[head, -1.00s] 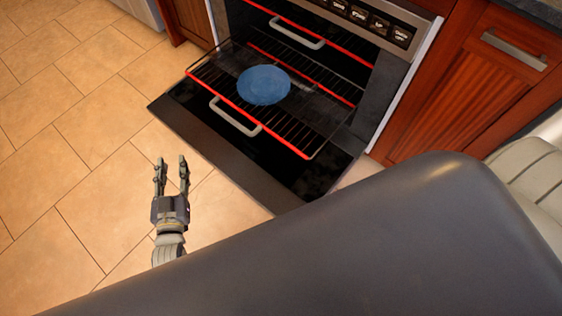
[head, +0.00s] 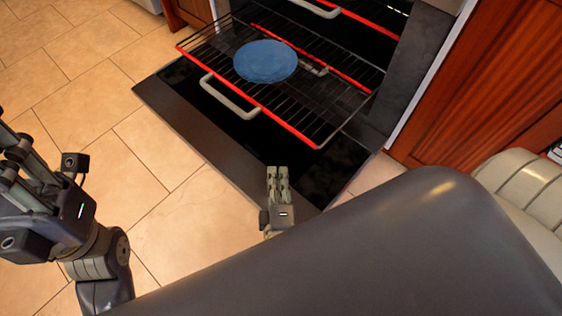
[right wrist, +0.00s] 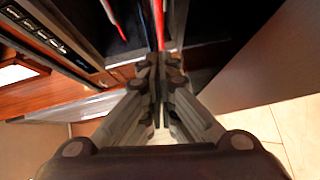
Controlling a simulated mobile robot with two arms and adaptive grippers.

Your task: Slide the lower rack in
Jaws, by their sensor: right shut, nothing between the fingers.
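The lower rack (head: 335,110) is pulled out of the oven over the lowered door, with a red front bar and a grey handle (head: 229,97). A blue plate (head: 266,62) lies on it. My right gripper (head: 278,170) is shut and empty near the door's front edge, apart from the handle in the picture. In the right wrist view its closed fingers (right wrist: 158,65) point toward a red bar (right wrist: 158,22); contact cannot be told. My left gripper (head: 25,150) is at the left edge, partly cut off, away from the rack; its jaws are unclear.
The lowered oven door (head: 190,135) lies beneath the rack. An upper rack with a handle (head: 316,8) sits further inside. A wooden cabinet (head: 490,90) stands to the right. The tiled floor (head: 115,85) to the left is clear.

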